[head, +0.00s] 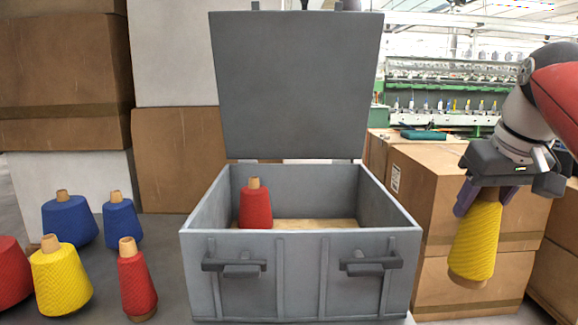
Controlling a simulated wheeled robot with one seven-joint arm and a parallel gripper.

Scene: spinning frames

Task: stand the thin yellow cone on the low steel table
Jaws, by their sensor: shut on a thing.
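My gripper (487,193) is at the right, shut on the thin yellow cone (475,242). The cone hangs below the jaws, slightly tilted, with its brown lower end showing and its upper end hidden between the fingers. It is in the air in front of cardboard boxes, to the right of the grey crate. I cannot make out a low steel table for certain in this view. A wider yellow cone (61,279) stands at the left.
A grey crate (300,275) with its lid (297,85) raised stands in the middle, with a red cone (256,206) inside. Blue cones (69,221) and a thin red cone (137,281) stand at the left. Cardboard boxes (425,200) are behind the held cone.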

